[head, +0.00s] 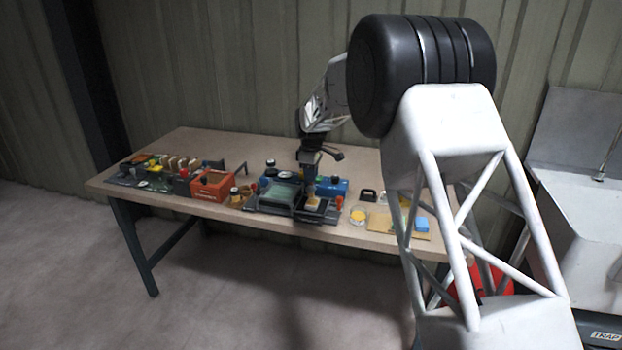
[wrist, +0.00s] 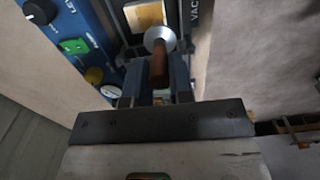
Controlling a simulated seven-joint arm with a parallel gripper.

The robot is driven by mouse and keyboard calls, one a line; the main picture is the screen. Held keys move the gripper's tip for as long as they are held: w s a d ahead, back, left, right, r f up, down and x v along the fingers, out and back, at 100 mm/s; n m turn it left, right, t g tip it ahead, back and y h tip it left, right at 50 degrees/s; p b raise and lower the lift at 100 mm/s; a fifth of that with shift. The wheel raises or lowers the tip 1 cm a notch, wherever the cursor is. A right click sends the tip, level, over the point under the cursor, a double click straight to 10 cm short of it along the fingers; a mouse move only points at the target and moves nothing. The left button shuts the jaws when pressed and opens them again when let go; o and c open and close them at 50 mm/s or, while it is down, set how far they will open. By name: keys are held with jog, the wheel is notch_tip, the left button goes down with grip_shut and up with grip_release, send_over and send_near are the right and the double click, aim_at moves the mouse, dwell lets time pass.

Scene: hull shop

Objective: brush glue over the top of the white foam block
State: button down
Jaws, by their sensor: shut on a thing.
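My gripper (head: 310,172) is over the dark fixture at the front middle of the table in the head view. In the wrist view its blue fingers (wrist: 158,88) are shut on a brown-handled tool (wrist: 159,70), seemingly the brush, with a flared silver part at its far end. The bristles are not clear. A pale cream block (wrist: 145,14), probably the foam block, lies just beyond the silver part. It also shows in the head view (head: 313,203), on the fixture below my gripper. I cannot tell whether the brush touches it, or see glue on it.
A blue control box (wrist: 72,38) with a knob and buttons stands close on the left in the wrist view.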

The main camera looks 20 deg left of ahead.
aim_at(311, 184)
jog(key=shift+r, duration=1.25)
jog(key=shift+f, duration=0.2)
jog(key=shift+f, duration=2.5)
jog(key=shift+f, duration=0.3)
jog(key=shift+w, duration=0.2)
jog(key=shift+w, duration=0.5)
jog(key=shift+w, duration=0.3)
jog(key=shift+w, duration=0.4)
jog(key=shift+w, duration=0.25)
dwell(0.4)
